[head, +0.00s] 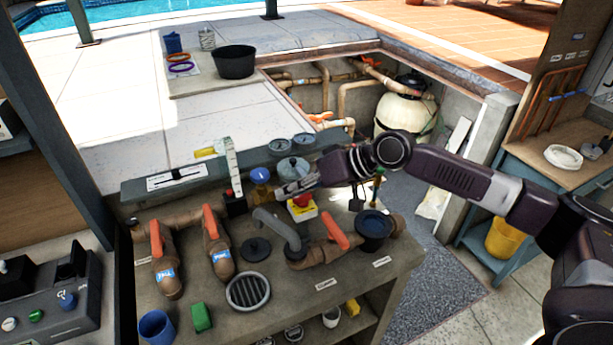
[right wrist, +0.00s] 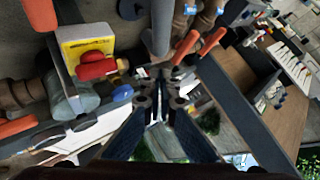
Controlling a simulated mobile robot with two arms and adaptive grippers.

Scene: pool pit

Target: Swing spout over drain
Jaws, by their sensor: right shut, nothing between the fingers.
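The grey curved spout (head: 284,230) rises from a pipe fitting on the bench, its free end bent toward the back left. The round slotted drain grate (head: 248,292) lies in the bench top, in front and to the left of the spout's base; the spout's end is not over it. My right gripper (head: 282,191) is shut and empty, just behind and above the spout. In the right wrist view my shut fingertips (right wrist: 160,100) point toward the grey spout (right wrist: 158,25); I cannot tell whether they touch. My left gripper is not in view.
A red button on a yellow box (head: 302,206) stands close to my right gripper. An orange valve handle (head: 336,230) and a dark funnel cup (head: 374,228) are right of the spout. A black disc (head: 256,249) lies between spout and grate. A green block (head: 201,317) stands front left.

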